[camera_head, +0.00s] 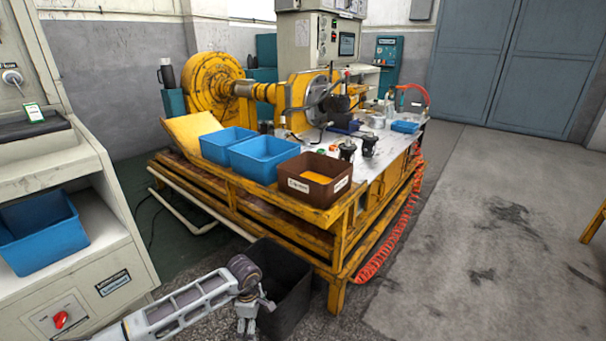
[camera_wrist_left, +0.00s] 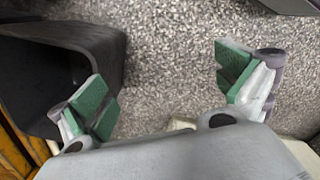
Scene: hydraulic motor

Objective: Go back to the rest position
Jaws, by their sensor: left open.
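My left arm comes in from the lower left in the head view. My left gripper (camera_head: 250,318) hangs low, in front of the dark bin (camera_head: 288,290) on the floor. In the left wrist view my left gripper (camera_wrist_left: 165,92) is open, its two green-padded fingers wide apart with only grey speckled floor between them. The dark bin (camera_wrist_left: 105,45) stands beside the left finger there, and it looks empty. My right gripper is in neither view.
The yellow workbench (camera_head: 340,220) with the hydraulic motor (camera_head: 318,95) stands behind the bin. Blue bins (camera_head: 265,155) and a brown box (camera_head: 312,190) sit on its near edge. A white console (camera_head: 85,230) stands at the left. Open floor (camera_head: 470,250) lies to the right.

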